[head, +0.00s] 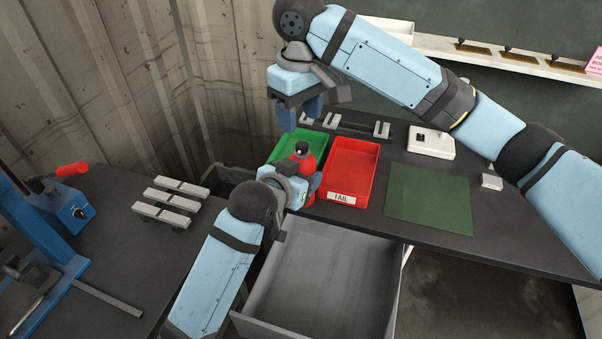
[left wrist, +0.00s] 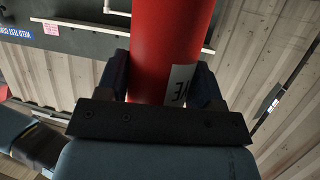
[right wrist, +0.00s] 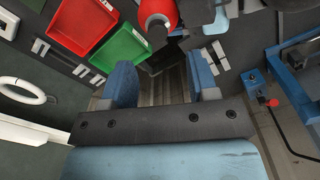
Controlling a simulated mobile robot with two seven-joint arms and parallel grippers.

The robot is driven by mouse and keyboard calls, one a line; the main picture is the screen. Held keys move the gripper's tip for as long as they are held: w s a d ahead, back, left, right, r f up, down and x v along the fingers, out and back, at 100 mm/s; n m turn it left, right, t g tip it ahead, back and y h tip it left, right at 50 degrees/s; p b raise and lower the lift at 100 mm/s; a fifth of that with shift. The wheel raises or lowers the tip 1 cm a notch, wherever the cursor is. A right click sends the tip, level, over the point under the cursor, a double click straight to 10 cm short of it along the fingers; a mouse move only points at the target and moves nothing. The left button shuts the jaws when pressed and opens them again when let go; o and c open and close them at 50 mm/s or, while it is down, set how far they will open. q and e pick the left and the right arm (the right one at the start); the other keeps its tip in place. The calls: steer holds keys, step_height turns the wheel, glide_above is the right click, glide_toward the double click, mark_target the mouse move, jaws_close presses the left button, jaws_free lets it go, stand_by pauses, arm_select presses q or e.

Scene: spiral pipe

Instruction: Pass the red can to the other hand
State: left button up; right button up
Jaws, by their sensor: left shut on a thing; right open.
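The red can (head: 309,163) has a dark cap and stands upright in my left gripper (head: 304,187), in front of the green and red trays. In the left wrist view the can (left wrist: 170,50) fills the space between the fingers (left wrist: 163,83), and part of a white label shows. My right gripper (head: 300,112) is open and empty, pointing down above and behind the can. In the right wrist view the fingers (right wrist: 163,84) are apart with nothing between them, and the can (right wrist: 158,12) shows beyond them at the top.
A green tray (head: 290,147) and a red tray (head: 341,203) marked FAIL lie on the dark table (head: 480,247). A green mat (head: 430,198) and a white device (head: 431,143) are to the right. An open grey drawer (head: 325,285) juts out below. A blue press (head: 72,207) stands at left.

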step_height(320, 180, up, 5)
steer(key=w+d+f+m+t+y, duration=0.35)
steer(key=w+d+f+t, duration=0.3)
steer(key=w+f, duration=0.5)
step_height(320, 180, down, 7)
steer(key=s+d+y, duration=0.1)
steer(key=s+f+t+y, duration=0.2)
steer(key=s+f+t, duration=0.1)
steer(key=s+f, duration=1.35)
steer(key=s+d+f+h, duration=0.1)
steer(key=s+d+f, duration=0.1)
steer(key=s, duration=0.4)
steer(key=s+d+f+m+t+h, duration=0.1)
steer(key=s+d+f, duration=0.2)
steer(key=s+f, duration=0.2)
steer(key=s+d+f+h, duration=0.1)
steer(key=s+d+f, duration=0.2)
steer(key=s, duration=0.6)
steer(key=shift+d+f, duration=0.25)
steer(key=shift+f, duration=0.5)
steer(key=shift+s+m+t, duration=0.1)
steer(key=shift+m+t, duration=0.15)
